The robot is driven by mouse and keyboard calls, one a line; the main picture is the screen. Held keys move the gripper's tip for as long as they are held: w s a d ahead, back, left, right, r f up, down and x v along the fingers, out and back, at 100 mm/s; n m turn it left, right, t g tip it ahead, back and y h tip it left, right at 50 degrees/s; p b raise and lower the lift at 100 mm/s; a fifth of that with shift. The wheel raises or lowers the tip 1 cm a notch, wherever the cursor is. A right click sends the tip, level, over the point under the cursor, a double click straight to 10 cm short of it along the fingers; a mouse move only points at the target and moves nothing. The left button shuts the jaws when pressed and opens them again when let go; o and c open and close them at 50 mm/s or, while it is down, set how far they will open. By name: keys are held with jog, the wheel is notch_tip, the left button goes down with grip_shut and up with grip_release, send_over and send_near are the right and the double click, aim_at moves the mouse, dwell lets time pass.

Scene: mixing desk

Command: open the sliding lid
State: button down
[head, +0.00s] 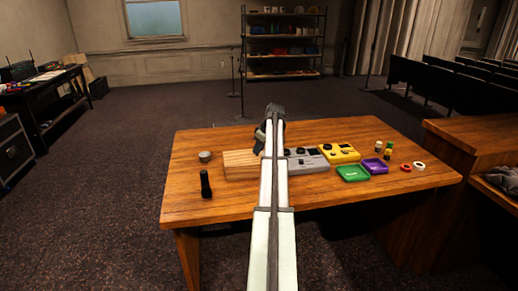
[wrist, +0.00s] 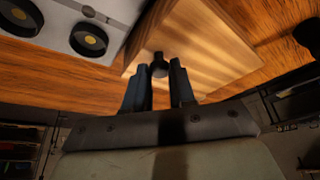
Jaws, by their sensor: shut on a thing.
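A pale wooden box (head: 240,165) sits on the wooden table (head: 225,208), left of its middle. In the wrist view, its light wooden lid (wrist: 215,50) fills the upper middle, with a small dark knob (wrist: 159,66) at its near edge. My gripper (wrist: 159,78) is shut on the knob, one finger on each side of it. In the head view my gripper (head: 262,138) is at the right side of the box, and my arm hides part of that side. I cannot tell from these views whether the lid is slid open.
Right of the box stand a grey panel with knobs (head: 308,160) and a yellow device (head: 339,153). Green (head: 353,173) and purple (head: 375,166) trays and several small items lie farther right. A small tin (head: 204,156) and a black microphone (head: 205,184) stand left of the box.

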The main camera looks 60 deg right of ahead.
send_near(230, 158)
jog(key=x, duration=0.5)
jog(key=shift+w+d, duration=0.1)
jog(key=shift+d, duration=0.05)
jog(key=c, duration=0.9)
grip_release()
jog(key=shift+c, duration=0.2)
jog(key=v, duration=1.3)
jog(key=shift+s+r, duration=0.25)
jog(key=shift+r, duration=0.1)
